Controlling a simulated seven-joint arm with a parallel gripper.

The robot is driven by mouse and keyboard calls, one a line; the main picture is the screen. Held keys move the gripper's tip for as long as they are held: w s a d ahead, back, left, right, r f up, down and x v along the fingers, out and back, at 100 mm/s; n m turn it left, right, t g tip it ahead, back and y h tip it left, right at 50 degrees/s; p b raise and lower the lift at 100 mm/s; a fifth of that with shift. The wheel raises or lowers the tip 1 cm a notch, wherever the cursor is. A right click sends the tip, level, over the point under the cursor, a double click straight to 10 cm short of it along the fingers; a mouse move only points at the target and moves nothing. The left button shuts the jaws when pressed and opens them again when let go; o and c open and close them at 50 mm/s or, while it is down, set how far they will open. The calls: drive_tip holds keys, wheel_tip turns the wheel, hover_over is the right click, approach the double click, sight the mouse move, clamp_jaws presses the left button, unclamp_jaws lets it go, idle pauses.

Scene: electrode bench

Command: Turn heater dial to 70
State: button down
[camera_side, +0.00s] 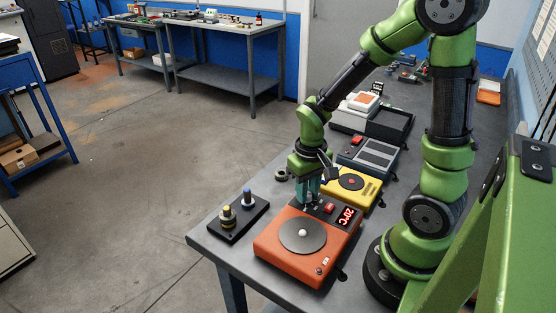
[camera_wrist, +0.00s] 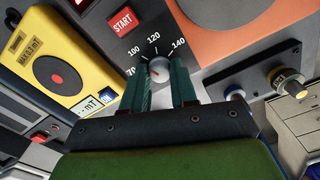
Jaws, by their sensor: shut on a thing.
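The heater (camera_side: 272,256) is an orange box with a round grey plate (camera_side: 318,242) on top, on the near part of the bench. Its display (camera_side: 346,215) reads 20°C in red. The small grey heater dial (camera_wrist: 158,67) shows in the wrist view, with 70, 100, 120 and 140 printed around its far side. My gripper (camera_side: 308,204) points down at the heater's control panel. In the wrist view its two teal fingers (camera_wrist: 160,80) stand on either side of the dial, shut on it. I cannot clearly tell which number the dial's mark points to.
A black block with two knobbed posts (camera_side: 238,222) stands left of the heater. A yellow device (camera_side: 344,188) and a blue-grey device (camera_side: 366,156) stand behind it, close together.

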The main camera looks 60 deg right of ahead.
drive_tip(key=shift+n, duration=0.3)
drive_tip(key=n, duration=0.4)
drive_tip(key=shift+n, duration=2)
drive_tip(key=c, duration=0.9)
unclamp_jaws()
wheel_tip(320, 180, up, 17)
